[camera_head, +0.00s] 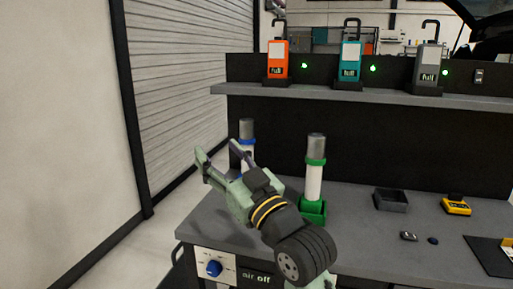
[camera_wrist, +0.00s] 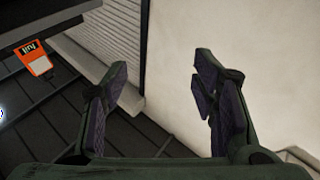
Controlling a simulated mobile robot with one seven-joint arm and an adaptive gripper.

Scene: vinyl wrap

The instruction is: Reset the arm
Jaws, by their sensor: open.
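My gripper (camera_head: 220,156) is raised over the left end of the grey workbench (camera_head: 350,230), in front of a white cylinder with a blue band (camera_head: 247,132). Its two fingers are spread apart with nothing between them. In the wrist view my gripper (camera_wrist: 160,100) also shows open and empty, with the pale wall and the shutter beyond it. The arm partly hides the blue-banded cylinder.
A white cylinder with green bands (camera_head: 314,180) stands upright in a green holder right of my gripper. A dark tray (camera_head: 391,199) and a yellow device (camera_head: 456,205) lie farther right. Orange (camera_head: 277,60), teal (camera_head: 350,62) and grey (camera_head: 428,66) units stand on the shelf.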

